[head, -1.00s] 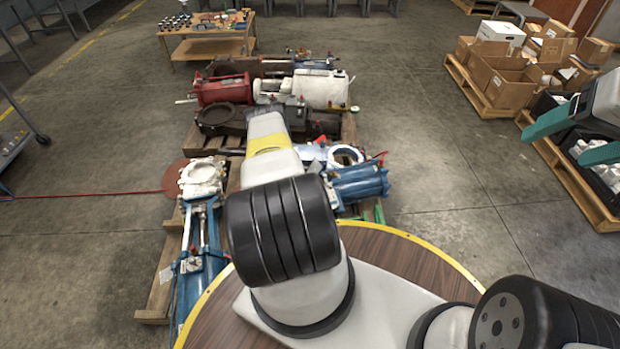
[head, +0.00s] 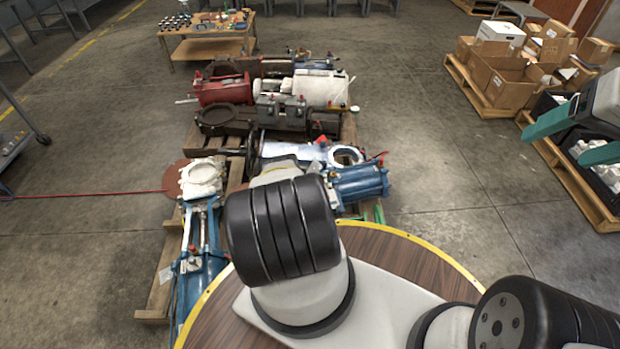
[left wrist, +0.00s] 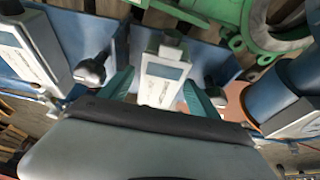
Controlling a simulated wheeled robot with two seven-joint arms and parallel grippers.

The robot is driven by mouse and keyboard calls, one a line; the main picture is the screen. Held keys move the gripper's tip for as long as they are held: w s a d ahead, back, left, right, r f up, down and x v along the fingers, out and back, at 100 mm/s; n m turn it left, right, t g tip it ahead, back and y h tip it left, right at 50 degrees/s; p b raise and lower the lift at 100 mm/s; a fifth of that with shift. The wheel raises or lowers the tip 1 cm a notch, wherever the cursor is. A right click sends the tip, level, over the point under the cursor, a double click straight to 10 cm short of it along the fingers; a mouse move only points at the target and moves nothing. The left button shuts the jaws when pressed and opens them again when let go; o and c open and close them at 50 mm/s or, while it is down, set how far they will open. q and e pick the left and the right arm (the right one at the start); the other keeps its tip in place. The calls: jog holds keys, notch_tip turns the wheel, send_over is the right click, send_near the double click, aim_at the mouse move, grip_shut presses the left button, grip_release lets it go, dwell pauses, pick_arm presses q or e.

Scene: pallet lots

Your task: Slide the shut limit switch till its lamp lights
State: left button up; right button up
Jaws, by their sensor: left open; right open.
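In the left wrist view, my left gripper (left wrist: 158,88) is open. Its two teal fingers lie on either side of a pale grey box (left wrist: 165,72) with a dark window. I cannot tell whether they touch it. A second similar pale box (left wrist: 22,52) stands to the left on a blue body. I cannot tell which is the shut limit switch, and I make out no lit lamp. In the head view my left arm hides its gripper and the spot it works at. My right gripper (head: 553,147) is open and empty at the right, well away from the valves.
A dark knob (left wrist: 92,70) is close left of the left fingers. A green flanged part (left wrist: 275,40) and blue cylinders (left wrist: 280,95) crowd the right. Blue valve assemblies (head: 360,183) lie on pallets ahead. Cartons (head: 500,80) stand on a pallet at right, with open floor between.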

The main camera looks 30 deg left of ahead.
pick_arm(q)
jog(key=shift+f, duration=0.1)
grip_shut()
jog(key=shift+w+d, duration=0.15)
jog(key=shift+w, duration=0.05)
jog(key=shift+w+d, duration=0.15)
jog(key=shift+d, duration=0.05)
grip_release()
dwell(0.4)
jog(key=shift+r, duration=0.5)
jog(key=shift+v, duration=3.5)
